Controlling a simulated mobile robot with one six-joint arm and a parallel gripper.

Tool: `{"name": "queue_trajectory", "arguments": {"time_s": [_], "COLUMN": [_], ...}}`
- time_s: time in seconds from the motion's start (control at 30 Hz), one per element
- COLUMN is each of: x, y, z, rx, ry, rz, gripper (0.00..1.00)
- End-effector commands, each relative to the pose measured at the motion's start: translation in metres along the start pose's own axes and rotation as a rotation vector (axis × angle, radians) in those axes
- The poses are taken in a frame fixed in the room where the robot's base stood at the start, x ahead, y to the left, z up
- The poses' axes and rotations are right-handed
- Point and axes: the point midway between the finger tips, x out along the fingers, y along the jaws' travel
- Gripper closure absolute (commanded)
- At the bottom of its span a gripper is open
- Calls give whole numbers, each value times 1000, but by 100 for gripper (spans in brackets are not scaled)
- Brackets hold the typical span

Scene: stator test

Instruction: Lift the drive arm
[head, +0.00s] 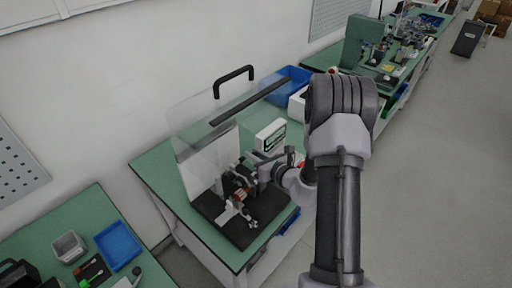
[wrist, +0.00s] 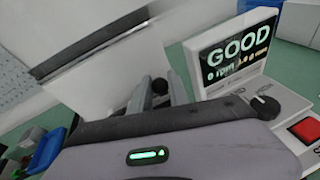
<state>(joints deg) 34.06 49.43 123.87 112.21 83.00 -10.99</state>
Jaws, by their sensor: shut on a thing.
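My gripper (head: 249,168) reaches from the right into the test fixture (head: 233,215) on the green bench in the head view. In the wrist view its two grey fingers (wrist: 160,94) close around a dark round end of the drive arm (wrist: 160,84). The rest of the drive arm is mostly hidden behind my gripper and wrist. A stator with copper-coloured parts (head: 240,194) sits on the dark base below my gripper. The test display (wrist: 238,50) reads GOOD in green in the wrist view.
A clear cover (head: 190,115) with a black handle (head: 233,80) stands raised behind the fixture. A red button (wrist: 306,131) sits beside the display. A blue bin (head: 292,77) is behind. A left bench holds a blue tray (head: 118,245).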

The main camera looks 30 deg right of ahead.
Motion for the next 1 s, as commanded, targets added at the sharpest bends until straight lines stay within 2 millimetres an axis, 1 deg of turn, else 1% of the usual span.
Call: {"name": "queue_trajectory", "arguments": {"time_s": [0.03, 0.33, 0.37, 0.43, 0.47, 0.73, 0.8, 0.87, 0.97, 1.0], "x": [0, 1, 1, 1, 1, 1, -3, -10, -31, -42], "y": [0, -1, -1, -1, 0, 0, -1, -1, -1, -2], "z": [4, 1, 1, 1, 1, 1, 1, 1, 2, 2], "rx": [-2, -2, -2, -2, -2, -2, -2, -1, 1, 1], "ry": [2, 5, 5, 5, 5, 6, 6, 6, 7, 7], "rz": [-2, -3, -3, -3, -3, -3, -4, -4, -6, -7], "gripper": [100, 100, 73, 59, 57, 57, 57, 57, 57, 57]}}
